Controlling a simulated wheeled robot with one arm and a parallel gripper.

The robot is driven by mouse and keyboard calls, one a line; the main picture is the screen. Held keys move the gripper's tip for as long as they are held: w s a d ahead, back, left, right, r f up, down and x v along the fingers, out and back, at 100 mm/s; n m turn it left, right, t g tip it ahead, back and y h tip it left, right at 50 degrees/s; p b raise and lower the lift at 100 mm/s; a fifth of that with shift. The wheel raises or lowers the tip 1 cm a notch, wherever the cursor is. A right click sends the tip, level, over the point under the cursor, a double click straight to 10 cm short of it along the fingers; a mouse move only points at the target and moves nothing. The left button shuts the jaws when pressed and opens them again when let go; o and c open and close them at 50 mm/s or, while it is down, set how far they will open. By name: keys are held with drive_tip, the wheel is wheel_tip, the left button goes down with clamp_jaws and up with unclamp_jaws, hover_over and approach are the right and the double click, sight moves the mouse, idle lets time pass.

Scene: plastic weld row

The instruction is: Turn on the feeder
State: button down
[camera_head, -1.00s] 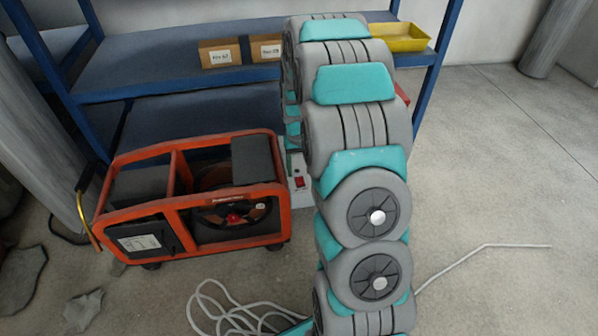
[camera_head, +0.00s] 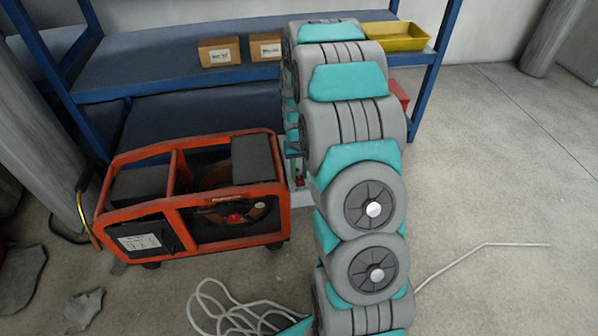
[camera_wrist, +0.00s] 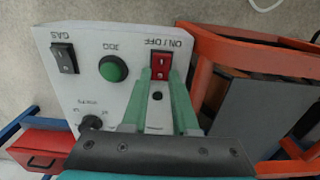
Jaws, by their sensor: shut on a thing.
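The feeder is an orange-framed unit (camera_head: 183,208) with a wire spool inside, standing on the floor at left in the head view. A light grey control panel (camera_wrist: 95,45) beside it fills the middle of the wrist view, its labels upside down. Its red ON/OFF switch (camera_wrist: 160,66) sits at top centre. My gripper (camera_wrist: 160,76) has its two green fingertips at the switch's two sides, shut on it. The panel also carries a green button (camera_wrist: 113,68), a black GAS switch (camera_wrist: 64,58) and a dark knob (camera_wrist: 91,122). In the head view my arm hides most of the panel.
Blue shelving (camera_head: 180,68) stands behind, with cardboard boxes (camera_head: 220,52) and a yellow tray (camera_head: 396,37). A red box (camera_wrist: 45,150) lies near the panel. A white cable (camera_head: 225,310) is coiled on the floor. The floor at right is mostly open.

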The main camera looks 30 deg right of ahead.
drive_tip(key=shift+b, duration=0.3)
drive_tip(key=shift+s+f+t+b, duration=0.1)
drive_tip(key=shift+s+t+b, duration=0.1)
drive_tip(key=shift+t+b, duration=0.45)
drive_tip(key=shift+s+a+t+h+b, duration=0.2)
drive_tip(key=shift+t+h+b, duration=0.2)
drive_tip(key=shift+t+b, duration=0.2)
drive_tip(key=shift+d, duration=0.1)
drive_tip(key=shift+r, duration=0.2)
drive_tip(key=c, duration=0.7)
unclamp_jaws()
